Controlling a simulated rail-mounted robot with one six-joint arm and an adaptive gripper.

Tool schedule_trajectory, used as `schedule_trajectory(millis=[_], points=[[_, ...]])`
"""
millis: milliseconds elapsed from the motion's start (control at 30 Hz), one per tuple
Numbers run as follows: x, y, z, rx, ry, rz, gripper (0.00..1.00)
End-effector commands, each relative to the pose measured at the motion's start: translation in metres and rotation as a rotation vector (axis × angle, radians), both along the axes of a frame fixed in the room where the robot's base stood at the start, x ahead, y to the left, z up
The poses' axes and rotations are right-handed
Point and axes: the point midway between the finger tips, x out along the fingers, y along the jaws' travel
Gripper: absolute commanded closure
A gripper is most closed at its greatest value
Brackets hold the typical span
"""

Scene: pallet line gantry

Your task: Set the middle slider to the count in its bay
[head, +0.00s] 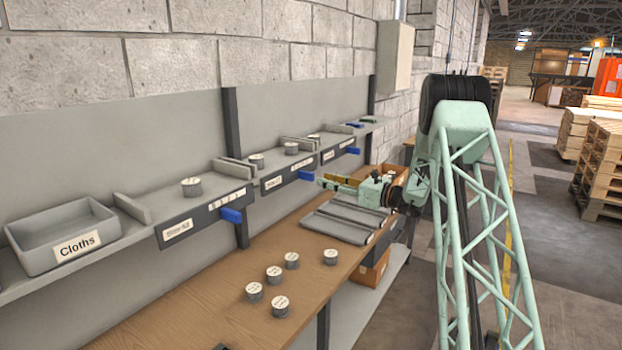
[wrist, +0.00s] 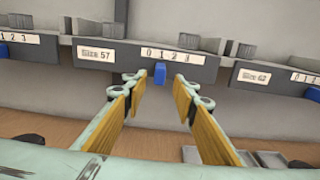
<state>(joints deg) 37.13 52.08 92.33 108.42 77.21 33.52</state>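The middle bay (head: 273,183) is a grey shelf section; its front strip in the wrist view (wrist: 120,55) carries a "Size 57" label and a 0 1 2 3 scale. Two round pucks, one left (head: 256,161) and one right (head: 291,149), show in that bay in the head view. The blue middle slider (wrist: 160,73) hangs below the scale, about under the 1; it also shows in the head view (head: 306,175). My gripper (wrist: 161,84) is open, its yellow-padded fingers on either side of the slider with gaps. It reaches toward the shelf in the head view (head: 322,181).
A left bay holds one puck (head: 191,187) and has a blue slider (head: 231,215). A right bay has another slider (head: 353,150). A Cloths bin (head: 62,236) stands at far left. Several loose pucks and a grey tray (head: 335,230) lie on the wooden bench (head: 190,285) below.

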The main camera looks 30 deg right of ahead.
Motion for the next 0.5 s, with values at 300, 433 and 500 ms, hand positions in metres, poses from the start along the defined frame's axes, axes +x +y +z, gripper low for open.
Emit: schedule_trajectory(millis=[300, 433, 500], points=[[0.037, 0.022, 0.0, -0.001, -0.001, 0.001, 0.74], [0.049, 0.029, 0.001, 0.0, -0.002, 0.001, 0.74], [0.054, 0.033, 0.001, 0.0, -0.001, 0.001, 0.74]])
